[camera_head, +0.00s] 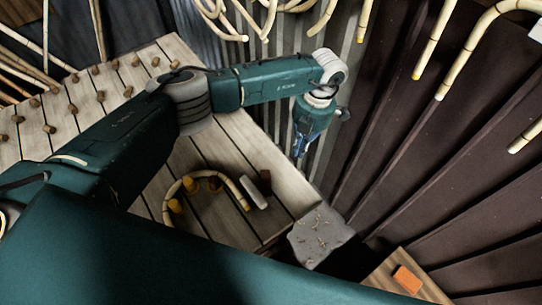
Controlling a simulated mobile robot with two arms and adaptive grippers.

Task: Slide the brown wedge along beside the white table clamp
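The brown wedge (265,176) is a small dark reddish-brown block on the slatted wooden table (225,150), near its right edge. The white table clamp (254,192) is a pale elongated block just below the wedge in the picture, very close to it; I cannot tell whether they touch. My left arm reaches across the table from the left. My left gripper (300,147) points down, above and to the right of the wedge, clear of it. Its fingers are small and dark, and I cannot see whether they are apart. My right gripper is not in view.
A curved rattan piece (178,190) bends around yellow-brown pegs (215,184) left of the clamp. Several wooden pegs (73,108) stand at the table's upper left. A grey stone-like block (320,235) is at the table's lower right corner. An orange block (407,279) lies on another wooden surface.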

